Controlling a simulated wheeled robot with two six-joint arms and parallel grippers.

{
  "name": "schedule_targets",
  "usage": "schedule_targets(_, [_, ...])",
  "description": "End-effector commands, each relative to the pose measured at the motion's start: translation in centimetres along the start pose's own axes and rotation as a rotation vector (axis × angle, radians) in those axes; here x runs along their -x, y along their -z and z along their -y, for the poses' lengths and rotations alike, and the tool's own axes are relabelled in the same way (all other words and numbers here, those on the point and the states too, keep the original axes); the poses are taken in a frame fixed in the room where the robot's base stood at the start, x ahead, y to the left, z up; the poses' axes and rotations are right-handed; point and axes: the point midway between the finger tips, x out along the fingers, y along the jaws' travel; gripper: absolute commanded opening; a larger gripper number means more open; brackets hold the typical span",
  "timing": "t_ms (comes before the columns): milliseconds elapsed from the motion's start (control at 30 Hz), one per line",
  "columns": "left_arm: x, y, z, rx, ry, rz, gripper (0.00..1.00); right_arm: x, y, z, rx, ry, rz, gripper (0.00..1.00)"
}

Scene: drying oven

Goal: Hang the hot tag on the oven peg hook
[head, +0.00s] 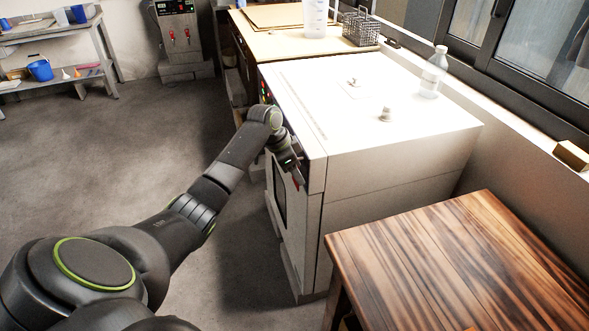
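The white oven (400,150) stands in the middle, with its front face turned to the left. My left arm reaches across to that front, and my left gripper (297,172) is close to its upper part. A small red piece (296,184), which looks like the hot tag, shows at the fingertips. It is too small and partly covered to tell whether the fingers are closed on it. The peg hook cannot be made out; the gripper and wrist cover that part of the front. My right gripper is not in view.
A striped wooden table (460,265) stands in front of the oven at the right. A clear bottle (434,72) and small fittings are on the oven top. A bench (275,45) with a wire basket (360,29) is behind. The floor at left is open.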

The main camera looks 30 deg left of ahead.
Motion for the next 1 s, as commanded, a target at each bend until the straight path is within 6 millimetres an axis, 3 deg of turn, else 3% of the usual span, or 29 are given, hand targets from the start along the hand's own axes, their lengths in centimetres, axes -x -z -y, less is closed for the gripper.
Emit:
schedule_targets(33, [0.0, 0.0, 0.0, 0.0, 0.0, 0.0, 0.61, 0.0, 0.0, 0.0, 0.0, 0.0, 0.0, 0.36])
schedule_targets(167, [0.0, 0.0, 0.0, 0.0, 0.0, 0.0, 0.78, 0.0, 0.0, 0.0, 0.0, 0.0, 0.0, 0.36])
schedule_targets(567, [0.9, 0.0, 0.1, -0.001, 0.003, 0.0, 0.79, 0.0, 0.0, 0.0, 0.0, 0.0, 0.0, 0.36])
schedule_targets(667, [2.4, 0.0, 0.1, -0.001, 0.004, -0.001, 0.79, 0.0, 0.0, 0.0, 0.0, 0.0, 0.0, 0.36])
schedule_targets(1000, [10.7, 0.0, 0.2, -0.002, 0.007, -0.001, 0.79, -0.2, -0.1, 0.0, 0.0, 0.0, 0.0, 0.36])
